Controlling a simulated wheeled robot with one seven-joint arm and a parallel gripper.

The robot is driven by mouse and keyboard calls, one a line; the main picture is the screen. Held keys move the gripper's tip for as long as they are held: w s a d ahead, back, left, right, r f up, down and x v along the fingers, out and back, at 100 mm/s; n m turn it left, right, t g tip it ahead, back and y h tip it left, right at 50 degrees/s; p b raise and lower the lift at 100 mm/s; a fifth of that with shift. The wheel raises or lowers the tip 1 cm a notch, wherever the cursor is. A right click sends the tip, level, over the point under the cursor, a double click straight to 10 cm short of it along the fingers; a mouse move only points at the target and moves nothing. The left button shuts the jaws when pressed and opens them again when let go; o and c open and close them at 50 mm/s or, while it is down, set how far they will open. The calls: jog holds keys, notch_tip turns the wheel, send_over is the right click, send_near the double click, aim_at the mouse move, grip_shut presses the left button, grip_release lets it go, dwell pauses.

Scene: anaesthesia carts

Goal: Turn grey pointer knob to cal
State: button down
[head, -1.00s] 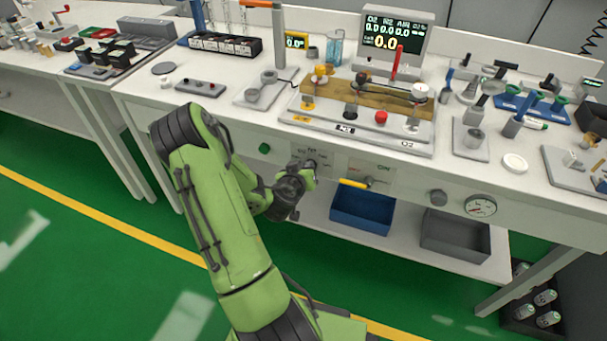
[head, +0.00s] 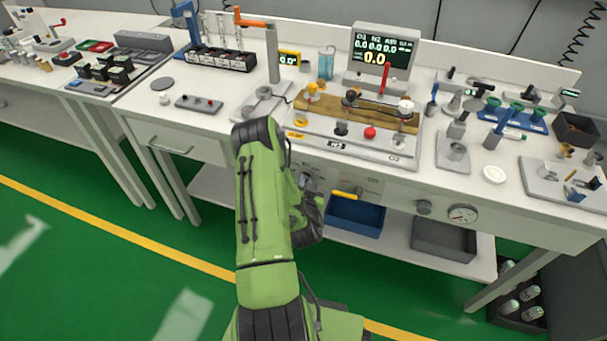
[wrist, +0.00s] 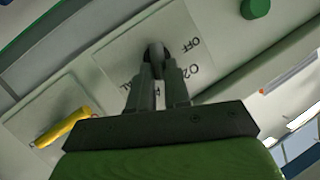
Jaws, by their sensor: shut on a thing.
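The grey pointer knob (wrist: 154,50) sits on a pale label plate (wrist: 118,62) on the front panel, seen in the wrist view. My gripper (wrist: 155,62) is shut on the knob, with a fingertip on either side. The plate's lettering appears inverted: "OFF" and "O2" show right of the fingers, and letters like "AL" show left of them, partly covered. The fingers hide much of the knob, and I cannot tell exactly where its pointer aims. In the head view my arm covers most of the knob and plate.
A yellow-handled lever (head: 347,194) is beside the plate, and it shows in the wrist view (wrist: 65,127). A green knob (wrist: 255,8) is on the panel's other side. A blue bin (head: 356,214) and grey bin (head: 443,238) stand below. A gauge (head: 463,214) is farther right.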

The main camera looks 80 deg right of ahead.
jog(key=shift+s+f+m+t+h+p, duration=0.15)
jog(key=shift+f+m+t+h+p, duration=0.3)
jog(key=shift+m+p, duration=1.45)
jog(key=shift+s+f+m+t+h+p, duration=0.15)
jog(key=shift+m+t+h+p, duration=0.25)
jog(key=shift+m+h+p, duration=1.4)
jog(key=shift+s+f+m+t+y+p, duration=0.15)
jog(key=shift+f+m+t+y+p, duration=0.25)
jog(key=shift+m+p, duration=1.6)
jog(key=shift+n+p, duration=0.7)
jog(key=shift+p, duration=0.25)
jog(key=c, duration=1.1)
grip_release()
